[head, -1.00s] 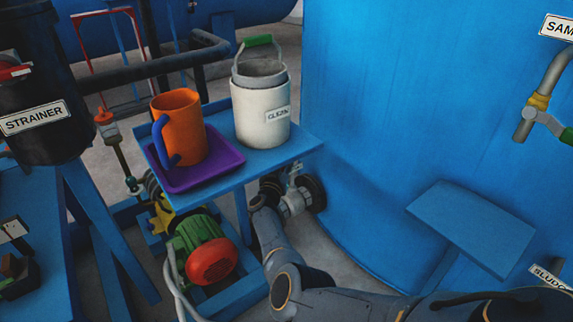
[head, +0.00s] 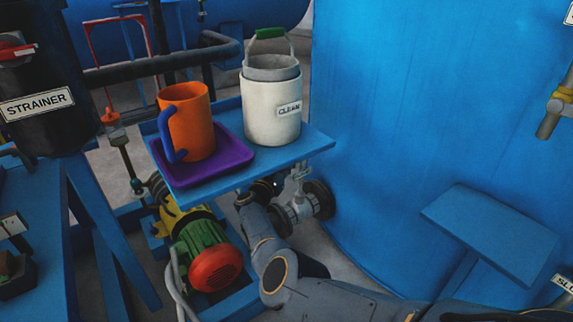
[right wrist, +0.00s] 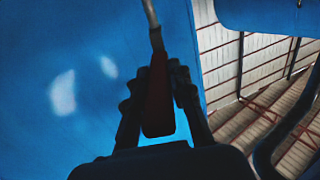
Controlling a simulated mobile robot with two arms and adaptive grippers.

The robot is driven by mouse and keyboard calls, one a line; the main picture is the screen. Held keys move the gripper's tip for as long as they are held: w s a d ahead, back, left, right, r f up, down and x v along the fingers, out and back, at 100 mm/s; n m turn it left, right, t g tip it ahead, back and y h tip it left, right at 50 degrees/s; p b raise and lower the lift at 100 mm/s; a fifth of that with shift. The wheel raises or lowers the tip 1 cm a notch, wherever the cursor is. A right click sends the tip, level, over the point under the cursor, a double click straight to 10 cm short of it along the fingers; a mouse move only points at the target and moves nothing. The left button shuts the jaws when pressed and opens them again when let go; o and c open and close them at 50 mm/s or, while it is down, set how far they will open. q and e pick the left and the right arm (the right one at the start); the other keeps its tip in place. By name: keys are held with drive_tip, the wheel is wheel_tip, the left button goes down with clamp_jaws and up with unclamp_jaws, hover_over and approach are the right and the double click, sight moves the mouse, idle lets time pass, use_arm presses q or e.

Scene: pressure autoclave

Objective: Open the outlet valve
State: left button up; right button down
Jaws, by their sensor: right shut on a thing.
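The outlet valve (head: 299,209) is a grey body between dark flanges, low beside the blue tank and under the small blue shelf. A small white tag hangs above it. My right arm comes in from the lower right, and its wrist is at the shelf's underside, just left of the valve body; the fingers are mostly hidden there in the head view. In the right wrist view my right gripper (right wrist: 156,78) is shut on a red lever handle (right wrist: 158,108), with a finger on each side and a pale stem above. My left gripper is not in view.
The blue shelf (head: 240,173) above my wrist bears a purple tray (head: 238,157) with an orange mug (head: 192,125), and a white CLEAN bucket (head: 272,115). A green and red pump (head: 210,260) stands left of my arm. The blue tank (head: 430,90) bounds the right.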

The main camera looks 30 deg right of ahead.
drive_tip(key=shift+w+a+r, duration=0.1)
drive_tip(key=shift+a, duration=0.05)
drive_tip(key=c, duration=1.2)
unclamp_jaws()
drive_tip(key=shift+o, duration=0.2)
